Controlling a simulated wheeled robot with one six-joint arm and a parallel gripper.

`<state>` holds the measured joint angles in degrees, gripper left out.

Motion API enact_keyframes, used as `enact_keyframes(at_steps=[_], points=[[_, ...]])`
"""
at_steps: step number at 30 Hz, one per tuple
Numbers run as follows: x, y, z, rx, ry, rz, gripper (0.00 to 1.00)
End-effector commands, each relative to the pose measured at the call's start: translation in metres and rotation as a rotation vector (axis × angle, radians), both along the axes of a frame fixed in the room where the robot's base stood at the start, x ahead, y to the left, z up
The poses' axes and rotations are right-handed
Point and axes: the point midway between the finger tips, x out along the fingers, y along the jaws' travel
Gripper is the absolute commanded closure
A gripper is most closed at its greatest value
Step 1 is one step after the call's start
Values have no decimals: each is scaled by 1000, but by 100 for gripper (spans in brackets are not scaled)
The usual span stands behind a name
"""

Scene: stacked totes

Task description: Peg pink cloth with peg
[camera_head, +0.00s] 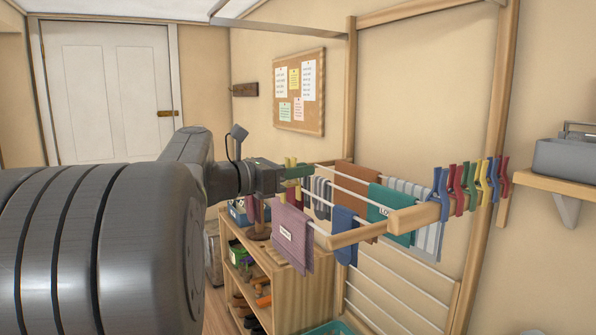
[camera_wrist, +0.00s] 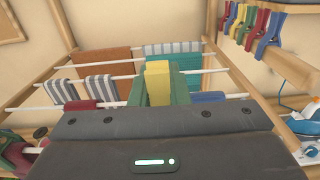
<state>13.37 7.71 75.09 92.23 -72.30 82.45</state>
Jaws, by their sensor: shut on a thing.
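My gripper (camera_head: 294,171) is shut on a yellow peg (camera_wrist: 158,82), which stands between its green fingertips in the wrist view. The yellow peg also shows as a small piece (camera_head: 289,162) in the head view. The pink cloth (camera_head: 290,238), with a white label, hangs over the near rod of the drying rack. My gripper is at about the height of the cloth's top edge or a little above it, and I cannot tell whether the peg touches it. In the wrist view my gripper's body hides much of the near rod.
A blue cloth (camera_head: 344,230) hangs to the right on the near rod. Brown (camera_head: 358,175), teal (camera_head: 390,203) and striped cloths (camera_head: 430,238) hang further back. Several coloured pegs (camera_head: 470,188) sit on the wooden rail at right. A wooden shelf (camera_head: 300,292) stands below.

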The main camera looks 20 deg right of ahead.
Motion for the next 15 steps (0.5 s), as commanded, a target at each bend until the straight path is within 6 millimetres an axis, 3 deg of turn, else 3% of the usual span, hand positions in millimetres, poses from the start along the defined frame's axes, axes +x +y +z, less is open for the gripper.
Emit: enact_keyframes(at_steps=[15], points=[[0,0,-28,0,0,0,100]])
